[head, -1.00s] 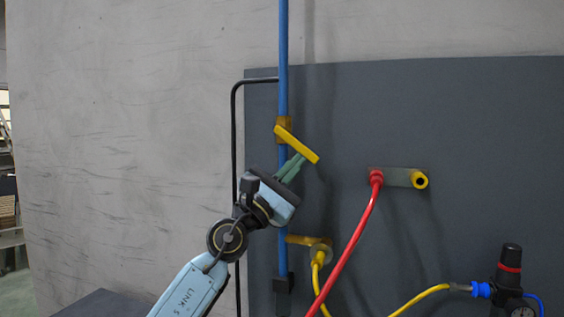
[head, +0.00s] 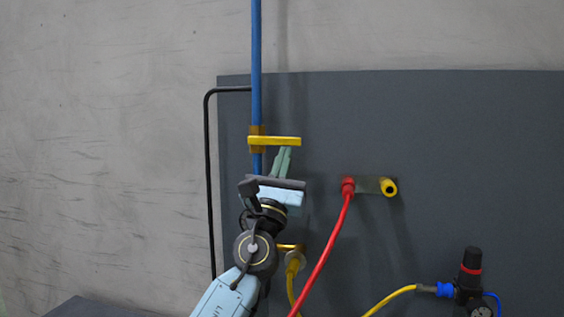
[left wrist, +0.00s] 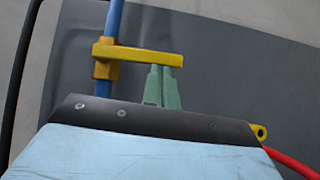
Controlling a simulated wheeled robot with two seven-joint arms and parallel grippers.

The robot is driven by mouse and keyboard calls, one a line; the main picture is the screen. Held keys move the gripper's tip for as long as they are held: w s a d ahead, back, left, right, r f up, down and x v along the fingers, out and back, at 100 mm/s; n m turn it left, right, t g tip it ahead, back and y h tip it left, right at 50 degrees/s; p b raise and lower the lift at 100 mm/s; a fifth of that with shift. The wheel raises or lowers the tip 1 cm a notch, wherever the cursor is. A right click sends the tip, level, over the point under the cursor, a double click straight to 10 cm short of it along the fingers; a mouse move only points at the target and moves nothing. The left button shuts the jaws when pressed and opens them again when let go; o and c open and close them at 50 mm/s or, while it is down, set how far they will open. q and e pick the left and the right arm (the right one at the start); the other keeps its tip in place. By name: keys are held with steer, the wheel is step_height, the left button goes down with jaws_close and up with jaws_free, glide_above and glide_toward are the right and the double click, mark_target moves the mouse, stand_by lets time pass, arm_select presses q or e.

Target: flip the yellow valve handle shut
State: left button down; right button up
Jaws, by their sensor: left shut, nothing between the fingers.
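The yellow valve handle (head: 275,141) lies level across the blue vertical pipe (head: 256,60), with its free end pointing right. Its brass valve body (head: 257,150) sits on the pipe. My left gripper (head: 285,150) is shut and empty, its green fingertips just below the handle. In the left wrist view the handle (left wrist: 145,55) runs right from the pipe, and the closed fingertips (left wrist: 166,70) meet its underside; they look to be touching or very near. My right gripper is not in view.
A red hose (head: 325,250) hangs from a fitting on a plate with a yellow port (head: 389,187). A brass outlet with a yellow hose (head: 293,275) is low behind my wrist. A black regulator (head: 470,275) stands lower right. A black conduit (head: 211,190) runs left of the pipe.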

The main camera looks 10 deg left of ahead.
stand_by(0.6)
arm_select(q)
steer(key=w+d+f+b+v, duration=0.1)
steer(key=b+v, duration=0.4)
steer(key=v, duration=0.7)
steer(key=shift+f, duration=0.7)
steer(key=shift+w, duration=0.15)
